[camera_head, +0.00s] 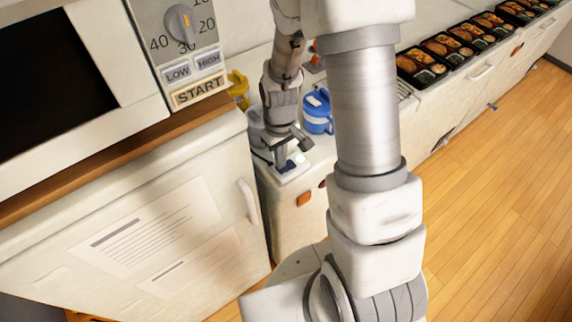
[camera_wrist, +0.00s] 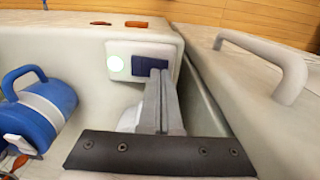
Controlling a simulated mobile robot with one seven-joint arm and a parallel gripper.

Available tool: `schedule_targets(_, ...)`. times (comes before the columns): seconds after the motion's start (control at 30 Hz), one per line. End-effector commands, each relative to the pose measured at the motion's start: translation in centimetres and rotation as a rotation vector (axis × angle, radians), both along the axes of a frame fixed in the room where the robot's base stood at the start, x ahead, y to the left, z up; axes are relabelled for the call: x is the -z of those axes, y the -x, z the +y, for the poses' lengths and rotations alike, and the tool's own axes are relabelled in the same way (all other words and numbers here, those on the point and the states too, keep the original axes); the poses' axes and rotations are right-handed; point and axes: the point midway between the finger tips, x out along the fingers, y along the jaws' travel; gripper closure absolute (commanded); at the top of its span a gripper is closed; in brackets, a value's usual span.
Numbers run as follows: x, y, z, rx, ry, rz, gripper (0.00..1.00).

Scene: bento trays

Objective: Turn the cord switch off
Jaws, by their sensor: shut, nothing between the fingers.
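The cord switch (camera_wrist: 120,50) is a pale plate on the light counter. It has a dark blue rocker (camera_wrist: 140,64) and a pale greenish-white round spot (camera_wrist: 115,64) beside it. The switch also shows small in the head view (camera_head: 288,168), partly behind my arm's end. My gripper (camera_wrist: 158,73) is shut and empty. In the wrist view its grey fingertips overlap the right end of the rocker; I cannot tell whether they touch it. My gripper also shows in the head view (camera_head: 293,152), pointing down over the switch.
A blue and white jug (camera_wrist: 50,105) stands left of my gripper in the wrist view. A white cabinet with a curved handle (camera_wrist: 285,75) rises close on the right. In the head view, a microwave (camera_head: 95,70) and several bento trays (camera_head: 447,47) flank my arm.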

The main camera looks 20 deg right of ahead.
Motion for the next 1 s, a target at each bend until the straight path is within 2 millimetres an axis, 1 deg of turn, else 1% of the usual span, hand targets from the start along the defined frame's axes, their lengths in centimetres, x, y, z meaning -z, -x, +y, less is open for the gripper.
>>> schedule_targets(0.77, 1.3, 0.0, 0.0, 0.000, 0.000, 0.000, 1.00)
schedule_targets(1.0, 0.6, 0.0, 0.0, 0.000, 0.000, 0.000, 1.00)
